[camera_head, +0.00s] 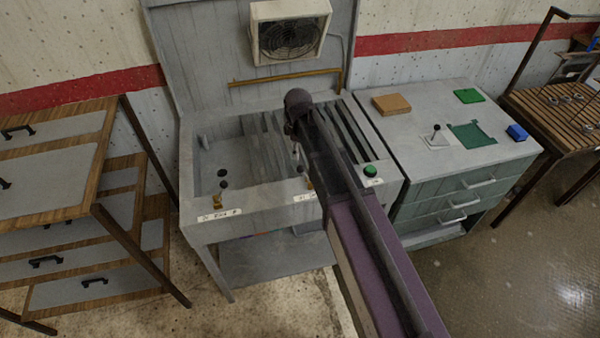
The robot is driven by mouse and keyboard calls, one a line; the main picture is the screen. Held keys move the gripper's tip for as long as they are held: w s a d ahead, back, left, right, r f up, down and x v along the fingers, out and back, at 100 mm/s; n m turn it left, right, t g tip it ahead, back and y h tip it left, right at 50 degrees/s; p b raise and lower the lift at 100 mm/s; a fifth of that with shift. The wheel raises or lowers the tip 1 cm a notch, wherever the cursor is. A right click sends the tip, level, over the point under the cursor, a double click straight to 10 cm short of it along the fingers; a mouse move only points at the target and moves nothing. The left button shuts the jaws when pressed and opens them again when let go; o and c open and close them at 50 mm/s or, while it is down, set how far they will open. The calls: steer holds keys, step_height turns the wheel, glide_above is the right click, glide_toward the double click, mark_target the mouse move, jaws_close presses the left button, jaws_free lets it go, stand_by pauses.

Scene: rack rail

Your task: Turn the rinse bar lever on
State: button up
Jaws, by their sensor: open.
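The washing unit has two small levers with dark knobs and brass bases on its front ledge. The left lever (223,185) stands clear behind a white label (219,214). The second lever (301,170) is near the middle, beside my arm, with a second label (303,197) partly covered by the arm. The label text is too small to read surely, so I cannot tell which is the rinse bar lever. A brass bar (285,77) runs along the back panel. My gripper (297,148) is open, mostly hidden by my arm, close above or behind the second lever.
A basin (224,160) and slotted top lie behind the levers; a green button (370,170) sits right of my arm. A fan (289,36) hangs at the back. A drawer cabinet (470,186) adjoins on the right; wooden drawers (60,150) stand left.

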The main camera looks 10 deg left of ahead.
mark_target(300, 166)
steer(key=shift+w+f+b, duration=0.15)
steer(key=shift+f+b, duration=2.3)
steer(key=shift+f, duration=0.15)
steer(key=shift+w+f+b, duration=0.15)
steer(key=shift+f+b, duration=2.25)
steer(key=shift+f, duration=0.15)
jaws_close()
